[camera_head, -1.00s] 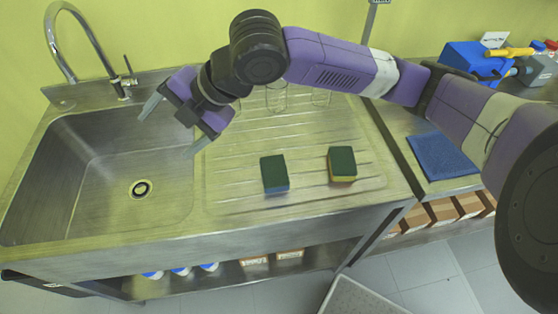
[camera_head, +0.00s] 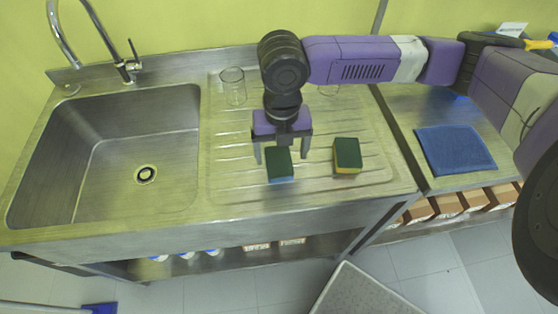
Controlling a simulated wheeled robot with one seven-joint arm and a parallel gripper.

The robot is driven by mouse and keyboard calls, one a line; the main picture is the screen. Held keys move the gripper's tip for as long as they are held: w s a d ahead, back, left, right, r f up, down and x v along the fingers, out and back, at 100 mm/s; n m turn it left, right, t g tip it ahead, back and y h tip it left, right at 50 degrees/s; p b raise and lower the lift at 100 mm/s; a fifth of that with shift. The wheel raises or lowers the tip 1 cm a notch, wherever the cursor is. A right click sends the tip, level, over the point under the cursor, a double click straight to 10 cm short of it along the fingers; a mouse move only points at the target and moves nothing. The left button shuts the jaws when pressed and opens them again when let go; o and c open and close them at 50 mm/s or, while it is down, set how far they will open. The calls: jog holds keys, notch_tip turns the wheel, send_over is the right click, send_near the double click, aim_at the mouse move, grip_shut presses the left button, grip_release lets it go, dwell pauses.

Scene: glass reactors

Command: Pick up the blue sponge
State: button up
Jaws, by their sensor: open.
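The blue sponge (camera_head: 280,168) lies on the ribbed steel drainboard, with a dark green top and a blue side facing the front. My gripper (camera_head: 282,158) is open and points down at the sponge. One finger is at the left of the sponge's back part and the other at its right. I cannot tell how high the fingertips are or whether they touch it. A second sponge (camera_head: 347,156), dark green on top with a yellow side, lies to the right, apart from the gripper.
A steel sink basin (camera_head: 110,160) with a tap (camera_head: 128,68) is at the left. A glass beaker (camera_head: 233,87) stands at the back of the drainboard. A blue cloth (camera_head: 455,150) lies on the right-hand counter. The drainboard's front is clear.

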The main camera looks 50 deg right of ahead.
aim_at(280, 164)
jog(key=shift+w+a+f+p, duration=0.1)
jog(key=shift+f+p, duration=0.1)
jog(key=shift+f, duration=0.85)
jog(key=shift+w+f+p, duration=0.1)
jog(key=shift+f+p, duration=0.05)
jog(key=shift+f, duration=0.9)
jog(key=shift+c, duration=0.3)
jog(key=c, duration=1.5)
jog(key=shift+r, duration=0.15)
notch_tip(280, 164, up, 20)
jog(key=b, duration=0.1)
